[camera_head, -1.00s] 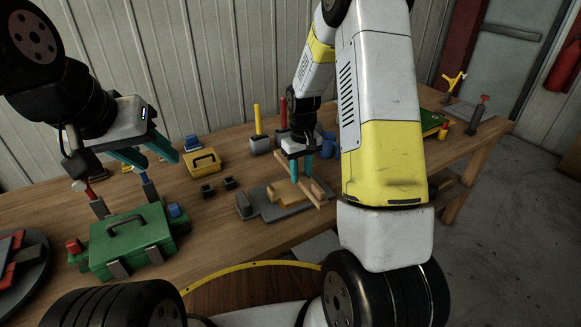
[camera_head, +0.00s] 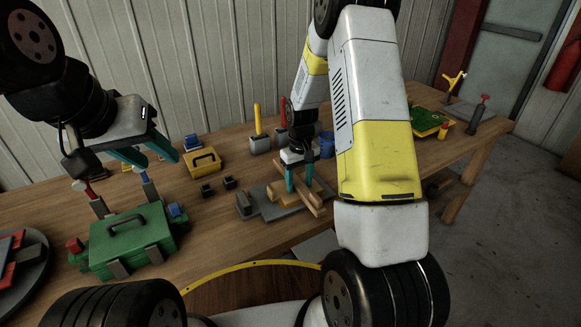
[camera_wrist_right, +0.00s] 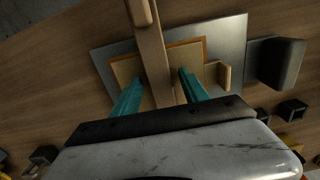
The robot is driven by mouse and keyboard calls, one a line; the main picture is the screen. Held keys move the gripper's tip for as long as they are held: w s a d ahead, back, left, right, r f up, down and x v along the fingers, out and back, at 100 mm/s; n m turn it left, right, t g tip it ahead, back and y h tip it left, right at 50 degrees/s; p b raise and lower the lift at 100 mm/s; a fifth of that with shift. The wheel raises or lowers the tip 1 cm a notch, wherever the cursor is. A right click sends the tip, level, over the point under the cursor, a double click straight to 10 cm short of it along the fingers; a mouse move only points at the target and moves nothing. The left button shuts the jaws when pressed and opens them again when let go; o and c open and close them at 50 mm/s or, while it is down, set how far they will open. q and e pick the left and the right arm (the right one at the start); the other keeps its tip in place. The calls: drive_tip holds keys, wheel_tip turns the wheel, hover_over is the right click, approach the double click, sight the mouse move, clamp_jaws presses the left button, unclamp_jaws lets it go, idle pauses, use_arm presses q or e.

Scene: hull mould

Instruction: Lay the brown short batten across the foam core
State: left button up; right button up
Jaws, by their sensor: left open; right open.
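The brown short batten (camera_wrist_right: 152,55) lies across the tan foam core (camera_wrist_right: 125,70) in the right wrist view, its near end hidden by my gripper. The foam core has an orange edge and sits on a grey plate (camera_wrist_right: 232,35). My right gripper (camera_wrist_right: 158,85) is open, with one teal finger on each side of the batten. In the head view this gripper (camera_head: 300,188) is low over the plate (camera_head: 282,212). Whether the fingers touch the batten cannot be told. My left gripper (camera_head: 145,160) is open and empty above the green toolbox (camera_head: 130,240).
A dark block (camera_wrist_right: 275,63) stands beside the plate. A yellow case (camera_head: 203,163) and small black blocks (camera_head: 208,190) are to its left. A blue cup (camera_head: 327,145) and a green tray (camera_head: 428,122) are to the right. Bare bench shows in front of the plate.

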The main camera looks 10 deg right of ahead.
sight(299, 184)
drive_tip(key=shift+r, duration=0.1)
wheel_tip(299, 184, up, 12)
drive_tip(key=s+r+m+t+y, duration=0.1)
drive_tip(key=s+r+t, duration=0.2)
drive_tip(key=s+r, duration=1)
drive_tip(key=s+a+r+m+t, duration=0.1)
drive_tip(key=s+r, duration=0.2)
drive_tip(key=s, duration=0.2)
drive_tip(key=s+a+r+t+y, duration=0.1)
drive_tip(key=s+r+t, duration=0.1)
drive_tip(key=s, duration=0.4)
drive_tip(key=shift+s+r+m, duration=0.15)
drive_tip(key=shift+r+m, duration=0.25)
